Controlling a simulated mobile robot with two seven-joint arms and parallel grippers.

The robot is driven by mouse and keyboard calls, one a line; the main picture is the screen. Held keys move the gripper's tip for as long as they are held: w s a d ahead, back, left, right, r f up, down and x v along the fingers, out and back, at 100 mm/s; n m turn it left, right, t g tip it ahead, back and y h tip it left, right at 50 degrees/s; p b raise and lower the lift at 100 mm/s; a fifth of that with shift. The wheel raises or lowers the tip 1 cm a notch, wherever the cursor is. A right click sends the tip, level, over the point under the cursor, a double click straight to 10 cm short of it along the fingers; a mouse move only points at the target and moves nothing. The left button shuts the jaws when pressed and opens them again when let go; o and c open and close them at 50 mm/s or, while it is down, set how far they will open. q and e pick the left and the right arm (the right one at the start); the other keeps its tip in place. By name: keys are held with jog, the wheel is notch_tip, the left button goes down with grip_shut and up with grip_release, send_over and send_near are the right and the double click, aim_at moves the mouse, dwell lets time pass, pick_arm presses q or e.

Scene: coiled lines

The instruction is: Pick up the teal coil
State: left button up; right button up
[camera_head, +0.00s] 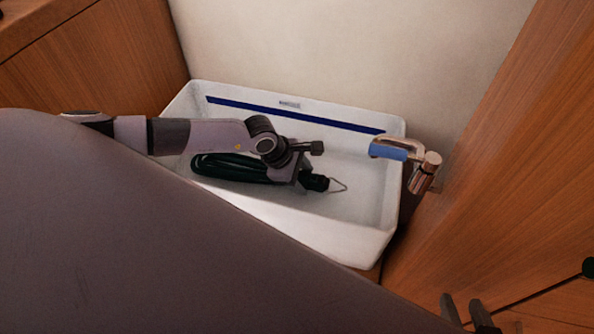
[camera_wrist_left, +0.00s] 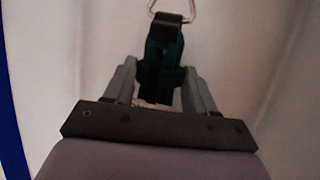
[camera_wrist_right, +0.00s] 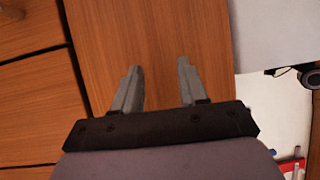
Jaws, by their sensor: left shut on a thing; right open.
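The teal coil (camera_head: 228,168) looks very dark green and lies lengthwise in the white tub (camera_head: 345,241). A black end piece with a bent wire hook (camera_head: 338,185) sticks out at its right end. My left gripper (camera_head: 308,178) is shut on the coil near that hooked end. In the left wrist view the coil (camera_wrist_left: 161,62) passes between the two fingers, with the hook beyond them. My arm hides part of the coil in the head view. My right gripper (camera_wrist_right: 158,75) is open and empty in front of wooden panelling, and its fingertips show at the lower right of the head view (camera_head: 466,310).
A metal fitting with a blue part (camera_head: 391,152) reaches over the tub's right end. A wooden wall (camera_head: 500,170) stands close on the right and a wooden cabinet (camera_head: 95,60) at the back left. The tub floor right of the hook is bare.

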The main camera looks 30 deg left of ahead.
pick_arm(q)
notch_tip(320, 180, up, 18)
jog(key=p, duration=0.4)
jog(key=shift+r, duration=0.25)
pick_arm(e)
jog(key=d, duration=0.1)
jog(key=s+d+f, duration=0.1)
jog(key=d+m+h, duration=0.1)
jog(key=shift+s+f+g, duration=0.2)
jog(key=shift+f+g, duration=0.05)
jog(key=shift+g, duration=0.15)
pick_arm(q)
jog(key=shift+r, duration=0.1)
